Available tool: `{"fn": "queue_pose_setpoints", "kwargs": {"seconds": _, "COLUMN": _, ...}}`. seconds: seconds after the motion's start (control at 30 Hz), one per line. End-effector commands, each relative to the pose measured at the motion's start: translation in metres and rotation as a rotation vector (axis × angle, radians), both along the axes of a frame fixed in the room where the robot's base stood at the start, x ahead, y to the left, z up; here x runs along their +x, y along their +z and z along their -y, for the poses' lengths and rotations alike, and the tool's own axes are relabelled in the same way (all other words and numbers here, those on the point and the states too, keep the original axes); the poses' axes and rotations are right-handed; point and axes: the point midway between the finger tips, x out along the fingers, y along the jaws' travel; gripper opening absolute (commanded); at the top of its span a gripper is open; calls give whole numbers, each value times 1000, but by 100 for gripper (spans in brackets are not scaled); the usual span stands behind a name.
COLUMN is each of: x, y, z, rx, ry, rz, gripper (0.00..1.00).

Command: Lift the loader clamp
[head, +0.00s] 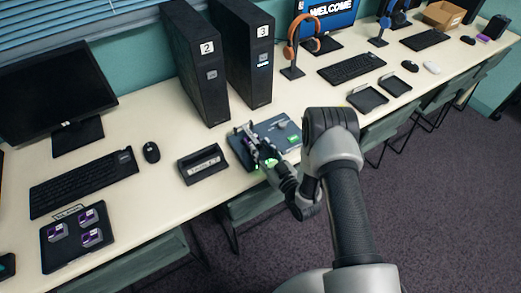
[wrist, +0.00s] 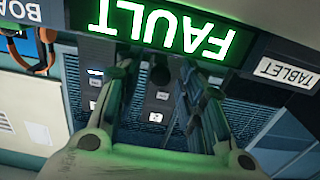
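A flat blue-grey device (head: 285,139) lies on the table, with a green label and a small round grey part on top. My gripper (head: 250,139) is over its left part and hides much of it. In the wrist view, upside down, a green screen (wrist: 165,26) reads FAULT. My gripper's two fingers (wrist: 158,78) stand apart below it in that picture. A small dark round piece (wrist: 160,75) shows between the fingertips; I cannot tell whether it belongs to the loader clamp or whether a finger touches it. The clamp itself is not clearly visible.
Two black towers marked 2 (head: 203,75) and 3 (head: 256,60) stand close behind the device. A dark tray (head: 203,171) lies to its left, and black trays (head: 368,99) lie to its right.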

Motion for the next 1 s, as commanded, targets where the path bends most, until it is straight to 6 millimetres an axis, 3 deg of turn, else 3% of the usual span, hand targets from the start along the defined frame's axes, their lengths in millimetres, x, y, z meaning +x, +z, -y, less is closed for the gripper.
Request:
{"fn": "queue_pose_setpoints", "kwargs": {"seconds": 0.13, "x": 10, "y": 0, "z": -7, "rx": 1, "ry": 0, "rz": -1, "gripper": 36}}
{"fn": "queue_pose_setpoints", "kwargs": {"seconds": 0.47, "x": 12, "y": 0, "z": -8, "rx": 1, "ry": -1, "rz": -1, "gripper": 36}}
{"fn": "queue_pose_setpoints", "kwargs": {"seconds": 1.0, "x": 12, "y": 0, "z": -8, "rx": 0, "ry": -1, "rz": -1, "gripper": 0}}
